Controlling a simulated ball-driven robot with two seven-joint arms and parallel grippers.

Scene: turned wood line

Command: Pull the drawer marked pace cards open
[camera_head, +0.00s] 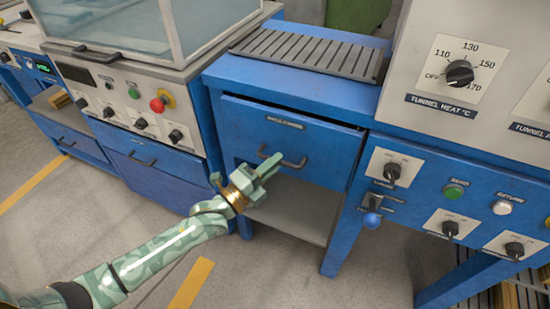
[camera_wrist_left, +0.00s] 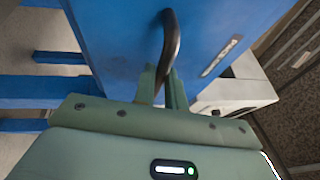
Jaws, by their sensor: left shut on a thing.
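The blue drawer (camera_head: 330,150) is under the bench top in the head view, with a small label (camera_head: 285,123) too small to read. A dark gap shows along its top edge, so it seems slightly out. Its dark bar handle (camera_head: 290,162) is on the front. In the left wrist view the fingers (camera_wrist_left: 163,88) close around the curved handle (camera_wrist_left: 171,42), against the blue drawer front (camera_wrist_left: 115,35). My right gripper is not in view.
An open shelf (camera_head: 295,208) lies below the drawer. A control panel (camera_head: 440,195) with knobs and buttons is to the right. A blue cabinet (camera_head: 145,160) with a glass-sided box above stands to the left. The floor in front is clear around my arm.

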